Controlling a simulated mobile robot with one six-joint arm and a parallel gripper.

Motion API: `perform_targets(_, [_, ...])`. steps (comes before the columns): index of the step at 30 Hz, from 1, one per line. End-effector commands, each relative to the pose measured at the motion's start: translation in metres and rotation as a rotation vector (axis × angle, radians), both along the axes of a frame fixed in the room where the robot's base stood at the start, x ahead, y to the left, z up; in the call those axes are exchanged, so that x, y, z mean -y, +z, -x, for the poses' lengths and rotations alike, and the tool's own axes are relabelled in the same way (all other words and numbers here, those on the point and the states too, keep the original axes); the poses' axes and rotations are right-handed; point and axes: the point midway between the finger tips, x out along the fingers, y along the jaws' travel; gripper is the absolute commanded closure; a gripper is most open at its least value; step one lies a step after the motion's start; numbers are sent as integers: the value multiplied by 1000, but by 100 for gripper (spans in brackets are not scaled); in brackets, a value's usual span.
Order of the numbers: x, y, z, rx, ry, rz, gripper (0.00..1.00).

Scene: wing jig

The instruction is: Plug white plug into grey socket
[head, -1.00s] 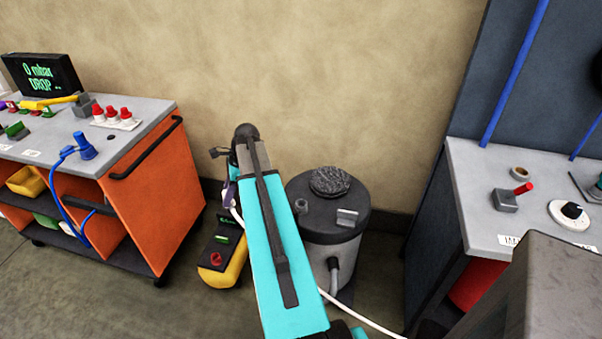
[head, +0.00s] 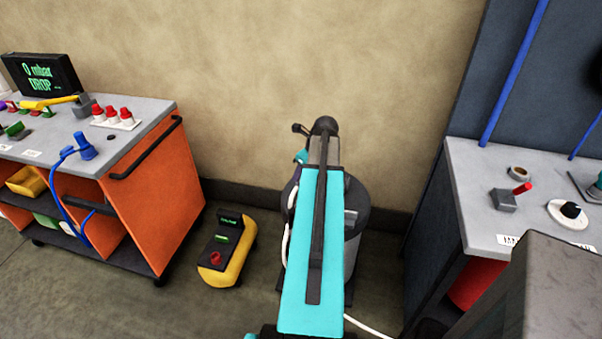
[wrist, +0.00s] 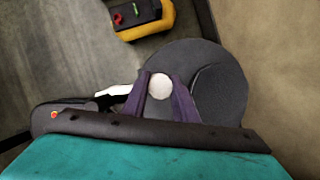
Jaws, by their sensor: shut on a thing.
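My gripper (wrist: 161,80) has purple fingers and is shut on the white plug (wrist: 160,87), whose round white end shows between the fingertips in the wrist view. The plug is above the dark grey round lid of a drum (wrist: 222,85). A white cord (wrist: 113,90) leads off left from the fingers. In the head view my arm hides the gripper and plug almost wholly; part of the cord (head: 287,240) shows beside it. I cannot make out the grey socket for certain in either view.
The drum (head: 351,255) stands by the wall, mostly behind my arm. A yellow unit (head: 236,262) with a red knob sits on the floor to its left. An orange cart (head: 160,200) is farther left. A grey-topped bench (head: 470,180) stands right. Floor between cart and yellow unit is clear.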

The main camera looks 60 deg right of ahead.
Motion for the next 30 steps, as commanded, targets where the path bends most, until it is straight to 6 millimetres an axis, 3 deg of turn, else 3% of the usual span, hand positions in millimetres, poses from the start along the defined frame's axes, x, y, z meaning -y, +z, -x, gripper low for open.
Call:
perform_targets(14, [0,-4,0,0,2,1,96])
perform_targets(30, [0,-41,0,0,2,0,96])
